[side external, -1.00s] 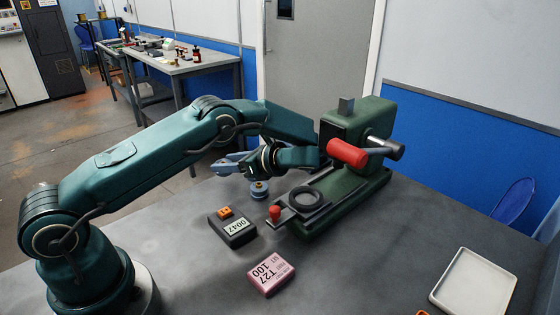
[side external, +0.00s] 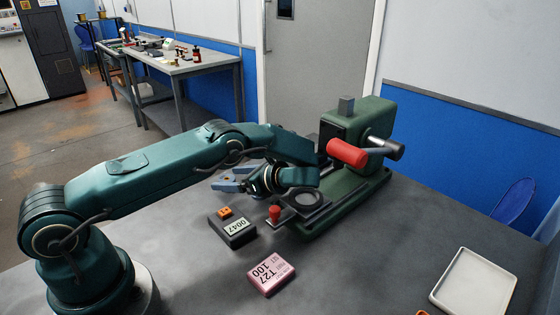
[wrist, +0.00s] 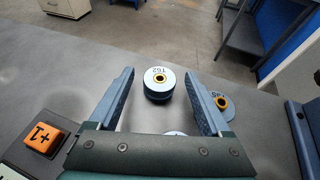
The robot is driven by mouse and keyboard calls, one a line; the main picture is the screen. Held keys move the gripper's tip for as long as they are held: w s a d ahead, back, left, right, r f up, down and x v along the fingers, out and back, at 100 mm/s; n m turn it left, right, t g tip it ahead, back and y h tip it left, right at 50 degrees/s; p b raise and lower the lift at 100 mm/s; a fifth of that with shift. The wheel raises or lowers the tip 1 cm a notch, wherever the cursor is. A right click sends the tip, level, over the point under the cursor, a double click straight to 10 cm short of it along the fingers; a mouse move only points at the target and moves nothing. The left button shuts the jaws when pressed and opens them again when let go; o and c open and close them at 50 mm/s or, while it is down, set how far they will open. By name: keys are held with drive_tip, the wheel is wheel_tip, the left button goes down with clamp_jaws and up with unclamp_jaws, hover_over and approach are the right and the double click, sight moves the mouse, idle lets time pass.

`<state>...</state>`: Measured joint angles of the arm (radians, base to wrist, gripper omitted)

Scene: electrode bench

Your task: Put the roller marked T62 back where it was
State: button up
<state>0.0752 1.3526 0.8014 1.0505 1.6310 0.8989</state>
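The roller marked T62 (wrist: 159,88) shows in the wrist view as an upright blue-black cylinder with a pale top and a brass-rimmed hole. It stands between the tips of my gripper (wrist: 160,76), with a gap on both sides. My gripper is open and holds nothing. In the side view my gripper (side external: 232,181) is low over the bench, fingers pointing left, and I cannot make out the T62 roller there. A second roller (wrist: 229,110) with a brass centre is just outside the right finger. Part of another pale disc (wrist: 174,133) shows behind the gripper body.
A green press (side external: 362,190) with a red-handled lever stands right of my gripper. A black counter box reading 0047 (side external: 237,232) and a pink T27 block (side external: 271,276) lie in front.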

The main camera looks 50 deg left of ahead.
sight(225, 177)
drive_tip(key=shift+r, duration=0.1)
drive_tip(key=v, duration=0.3)
wheel_tip(225, 177, up, 11)
drive_tip(key=s+d+n+t+h, duration=0.2)
drive_tip(key=h, duration=0.1)
drive_tip(key=s+d+r+n+t+h, duration=0.3)
drive_tip(key=s+d+n+t+h, duration=0.4)
drive_tip(key=s, duration=0.8)
drive_tip(key=shift+s+d+n+h, duration=0.2)
drive_tip(key=shift+d+n+h, duration=1.3)
drive_tip(key=shift+d+n, duration=1.6)
drive_tip(key=shift+d, duration=0.1)
drive_tip(key=shift+c, duration=0.3)
